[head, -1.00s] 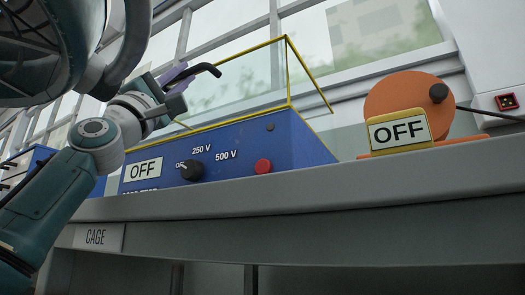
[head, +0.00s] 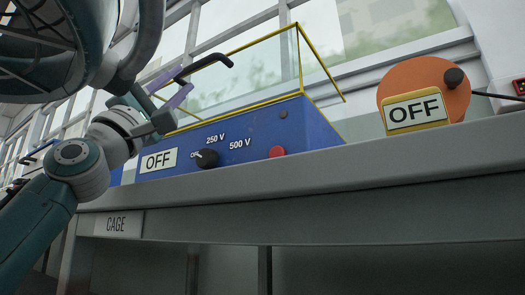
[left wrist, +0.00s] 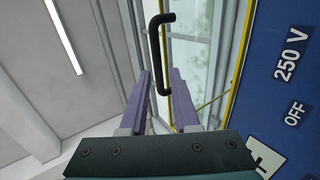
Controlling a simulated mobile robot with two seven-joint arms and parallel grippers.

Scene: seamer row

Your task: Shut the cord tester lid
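The cord tester is a blue box (head: 310,128) with a dial, a red button and an OFF label. Its clear lid (head: 262,68) has a yellow frame and stands open above the box. A black bar handle (head: 205,64) sticks out at the lid's left. My left gripper (head: 173,88), with purple fingers, is at this handle. In the left wrist view the fingers (left wrist: 161,78) are apart, and the black handle (left wrist: 155,40) shows between and beyond their tips. I cannot tell if either finger touches it. My right gripper is not in view.
The tester stands on a grey bench (head: 320,175) with a CAGE label (head: 117,224) on its front. An orange round device (head: 440,75) with an OFF plate (head: 415,111) is to the right. Windows are behind. Another blue box is partly hidden at left.

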